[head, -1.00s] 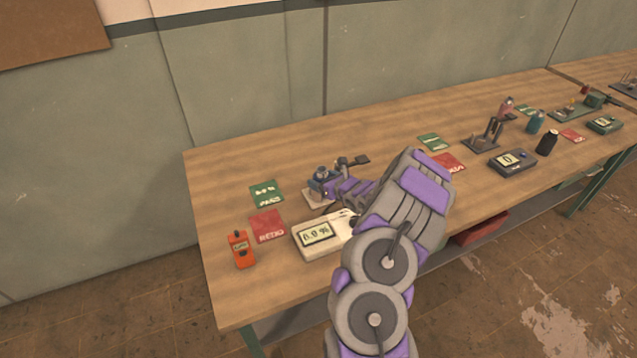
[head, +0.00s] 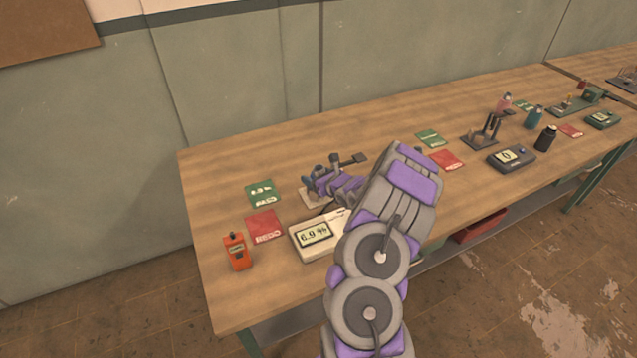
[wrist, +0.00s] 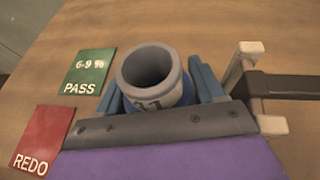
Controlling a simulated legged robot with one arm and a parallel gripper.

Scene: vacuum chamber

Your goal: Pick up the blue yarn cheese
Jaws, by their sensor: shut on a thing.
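In the wrist view, the blue yarn cheese (wrist: 176,92) stands upright, with a grey hollow tube top, blue at its side and a partly visible dark mark on the front. My gripper (wrist: 160,84) has its two blue fingers on either side of it, shut on it. The cheese's lower part is hidden behind my gripper. In the head view, my gripper (head: 321,184) is low over the left part of the bench, behind the white meter; the cheese is hard to make out there.
The white meter (head: 312,237) shows a percent reading. A green PASS card (head: 263,193), red REDO card (head: 265,226) and orange device (head: 236,252) lie left on the bench (head: 215,182). A pale stand with a dark arm (wrist: 290,87) is close right of my gripper.

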